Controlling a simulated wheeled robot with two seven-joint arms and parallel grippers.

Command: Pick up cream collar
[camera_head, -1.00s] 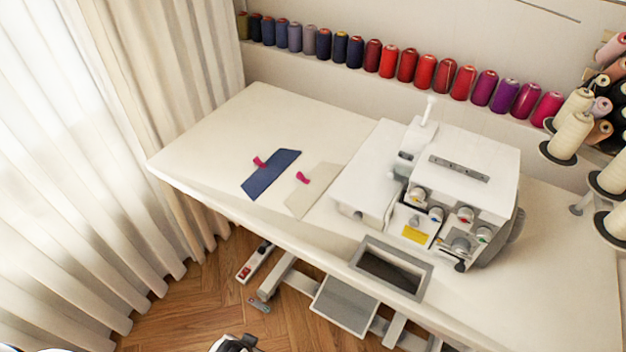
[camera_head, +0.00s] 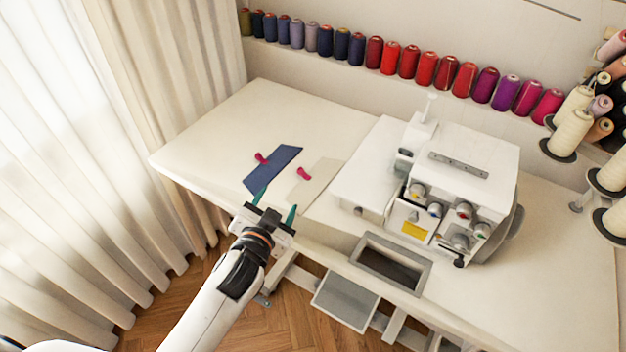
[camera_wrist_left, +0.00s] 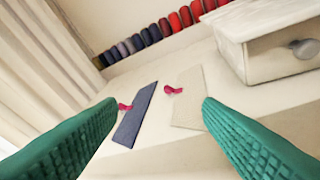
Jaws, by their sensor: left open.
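The cream collar (camera_head: 318,180) lies flat on the white table, with a pink clip (camera_head: 304,174) on its left edge. It also shows in the left wrist view (camera_wrist_left: 188,98), ahead of the fingers and nearer the right one. A navy collar (camera_head: 272,170) with its own pink clip (camera_head: 261,158) lies just left of it. My left gripper (camera_head: 275,204) is open and empty, its green fingers at the table's front edge, short of both collars. In the left wrist view the two green fingers (camera_wrist_left: 158,140) are wide apart. My right gripper is not in view.
A white sewing machine (camera_head: 455,165) stands right of the cream collar. A grey-framed opening (camera_head: 423,286) is at the table's front edge. Thread spools (camera_head: 409,64) line the back wall. The table (camera_head: 225,130) is clear at left and behind the collars.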

